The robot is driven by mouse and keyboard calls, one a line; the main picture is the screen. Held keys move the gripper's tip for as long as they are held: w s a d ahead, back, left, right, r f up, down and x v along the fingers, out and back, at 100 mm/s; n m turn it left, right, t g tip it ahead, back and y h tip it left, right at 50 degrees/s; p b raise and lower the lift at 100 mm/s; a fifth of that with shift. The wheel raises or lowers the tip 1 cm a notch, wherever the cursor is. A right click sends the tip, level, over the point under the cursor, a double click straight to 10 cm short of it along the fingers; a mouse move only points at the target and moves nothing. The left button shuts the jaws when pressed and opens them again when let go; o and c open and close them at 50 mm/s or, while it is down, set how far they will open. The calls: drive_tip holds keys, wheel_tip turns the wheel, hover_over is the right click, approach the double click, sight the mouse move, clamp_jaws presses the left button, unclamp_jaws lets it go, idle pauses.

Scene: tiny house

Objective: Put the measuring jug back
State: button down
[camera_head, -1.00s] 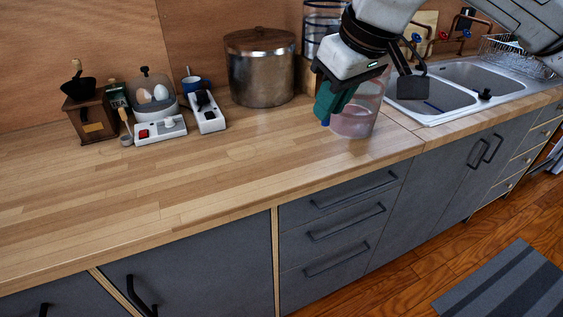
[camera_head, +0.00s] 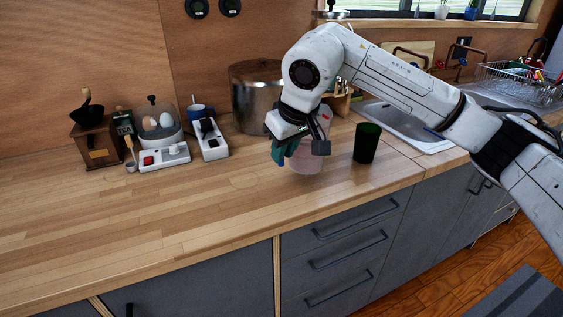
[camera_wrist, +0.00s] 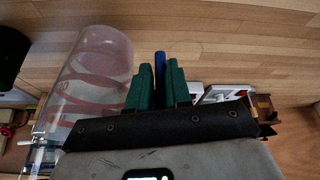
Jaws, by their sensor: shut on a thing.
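The measuring jug (camera_head: 308,159) is clear and pinkish with red markings, and looks upright at or just above the wooden counter. I cannot tell whether its base touches. In the wrist view the jug (camera_wrist: 88,75) lies left of the fingers. My gripper (camera_head: 281,158) is at its left side in the head view. In the wrist view the teal fingers of my gripper (camera_wrist: 158,88) are shut on a blue part, seemingly the jug's handle (camera_wrist: 160,62). My wrist hides the jug's upper part in the head view.
A dark green cup (camera_head: 367,143) stands right of the jug. A large metal pot (camera_head: 252,98) is behind it. White power strips (camera_head: 211,140), an egg cooker (camera_head: 158,122) and a coffee grinder (camera_head: 95,140) stand at left. The sink (camera_head: 405,128) is at right. The front-left counter is clear.

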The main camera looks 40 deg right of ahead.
sight(283, 161)
drive_tip(key=shift+w+f, duration=0.4)
drive_tip(key=shift+f, duration=1.55)
drive_tip(key=shift+f, duration=0.2)
drive_tip(key=c, duration=1.1)
unclamp_jaws()
drive_tip(key=shift+o, duration=0.2)
drive_tip(key=shift+r, duration=0.2)
drive_tip(key=v, duration=1.2)
